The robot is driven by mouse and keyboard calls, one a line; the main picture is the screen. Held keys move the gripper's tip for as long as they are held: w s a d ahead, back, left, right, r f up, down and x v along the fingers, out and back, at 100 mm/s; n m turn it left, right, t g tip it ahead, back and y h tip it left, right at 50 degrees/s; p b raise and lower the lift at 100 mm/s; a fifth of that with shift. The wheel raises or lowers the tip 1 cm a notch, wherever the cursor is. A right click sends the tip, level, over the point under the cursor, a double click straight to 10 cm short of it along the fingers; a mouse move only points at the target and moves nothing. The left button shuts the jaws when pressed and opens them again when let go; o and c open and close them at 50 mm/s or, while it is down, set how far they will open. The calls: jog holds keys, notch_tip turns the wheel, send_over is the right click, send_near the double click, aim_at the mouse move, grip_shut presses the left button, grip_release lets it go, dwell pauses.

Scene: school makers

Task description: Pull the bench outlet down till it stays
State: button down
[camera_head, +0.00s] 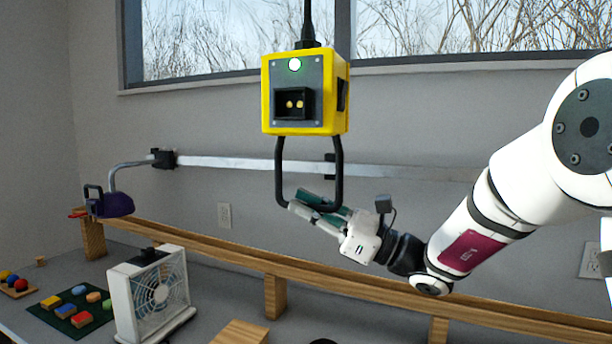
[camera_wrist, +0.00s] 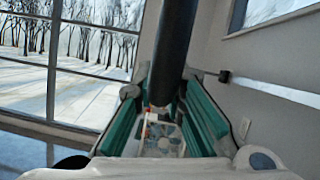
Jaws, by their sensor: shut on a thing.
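The bench outlet (camera_head: 306,92) is a yellow box with a grey face, a black socket and a lit round light, hanging from a black cord in the head view. A black loop handle (camera_head: 338,172) hangs below it. My gripper (camera_head: 312,207) is at the bottom of the loop, its fingers around the lower bar. In the wrist view the dark handle (camera_wrist: 172,50) runs down between the green finger pads of my gripper (camera_wrist: 170,115), which is shut on it. The exact contact is partly hidden.
A metal rail (camera_head: 240,164) runs along the wall behind, with a purple device (camera_head: 112,204) on a bent arm at its left. A white fan (camera_head: 150,295) and a green board of coloured blocks (camera_head: 72,312) stand on the bench below. A wooden ledge (camera_head: 200,241) crosses under my gripper.

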notch_tip(320, 180, down, 6)
jog(key=b, duration=0.1)
jog(key=shift+f, duration=0.1)
jog(key=c, duration=1.7)
grip_release()
jog(key=shift+o, duration=0.2)
jog(key=v, duration=1.2)
